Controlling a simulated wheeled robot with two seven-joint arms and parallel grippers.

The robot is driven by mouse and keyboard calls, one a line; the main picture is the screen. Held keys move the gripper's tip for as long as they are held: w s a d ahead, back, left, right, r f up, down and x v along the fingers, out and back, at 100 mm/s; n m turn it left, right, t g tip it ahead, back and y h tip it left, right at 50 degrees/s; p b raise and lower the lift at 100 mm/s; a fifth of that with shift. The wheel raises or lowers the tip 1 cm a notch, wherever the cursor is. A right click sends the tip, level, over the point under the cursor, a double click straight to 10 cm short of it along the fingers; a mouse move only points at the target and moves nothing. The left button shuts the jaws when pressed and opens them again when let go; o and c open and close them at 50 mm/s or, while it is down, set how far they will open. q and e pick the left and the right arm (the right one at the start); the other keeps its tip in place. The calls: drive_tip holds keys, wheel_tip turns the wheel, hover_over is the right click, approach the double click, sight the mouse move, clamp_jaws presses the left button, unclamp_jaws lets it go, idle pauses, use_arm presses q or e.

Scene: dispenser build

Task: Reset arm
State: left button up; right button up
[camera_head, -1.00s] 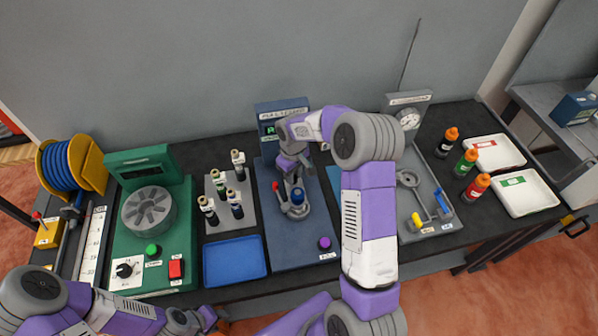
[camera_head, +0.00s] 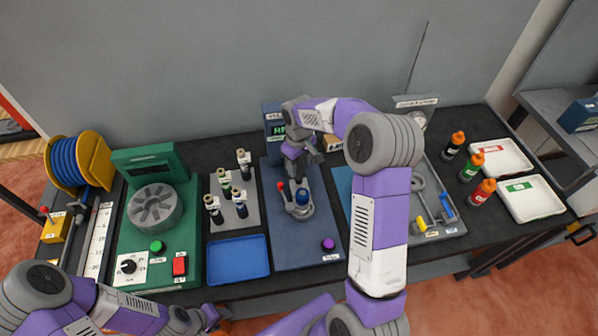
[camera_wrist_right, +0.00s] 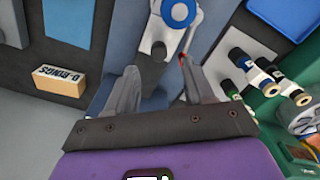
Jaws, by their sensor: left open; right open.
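My right gripper (camera_head: 303,172) hangs over the blue-grey press station (camera_head: 300,250) at the middle of the table. Its fingers are open with nothing between them, and the right wrist view also shows them (camera_wrist_right: 160,88) apart. The round fixture with a blue top (camera_head: 302,200) stands just in front of the gripper in the head view and shows beyond the fingertips in the wrist view (camera_wrist_right: 178,12). My left gripper (camera_head: 212,316) is at the bottom left edge, in front of the table, open; its fingers are small in view. My right arm hides part of the table.
Several dark vials (camera_head: 240,203) stand on a grey plate beside a blue tray (camera_head: 238,261). A green station with a rotor (camera_head: 154,209) is at left. An O-rings box (camera_wrist_right: 61,83) lies near the right gripper. Bottles (camera_head: 470,166) and white trays (camera_head: 531,198) are at right.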

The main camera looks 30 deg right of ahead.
drive_tip(key=shift+r, duration=0.85)
